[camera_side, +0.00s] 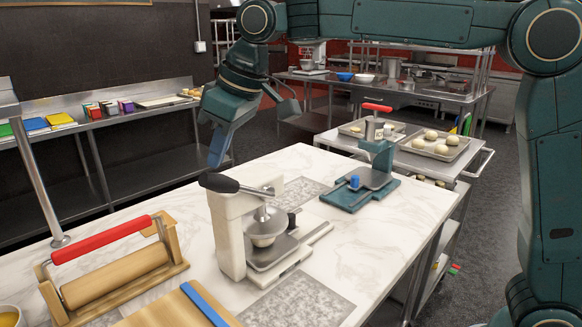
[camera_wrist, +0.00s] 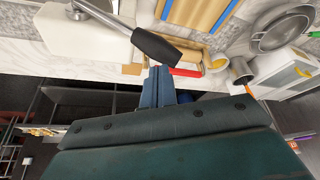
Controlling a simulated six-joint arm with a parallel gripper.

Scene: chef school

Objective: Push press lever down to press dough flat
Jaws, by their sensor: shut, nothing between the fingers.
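A white press (camera_side: 228,232) stands on the marble counter. Its lever ends in a black handle (camera_side: 218,183), which sticks out to the left and looks roughly level. The round metal press head (camera_side: 268,228) hangs over a grey base plate (camera_side: 272,251). I cannot make out dough under the head. My gripper (camera_side: 217,163) points down with its fingers shut and empty, just above the handle's end. In the wrist view the black handle (camera_wrist: 157,46) lies just past my gripper's fingertips (camera_wrist: 159,70). I cannot tell whether they touch.
A wooden rolling-pin frame with a red handle (camera_side: 102,238) stands at left, and a wooden board (camera_side: 180,309) at the front. A teal press (camera_side: 370,178) stands behind to the right. Trays of dough balls (camera_side: 436,143) sit on a cart. Grey textured mats lie on the counter.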

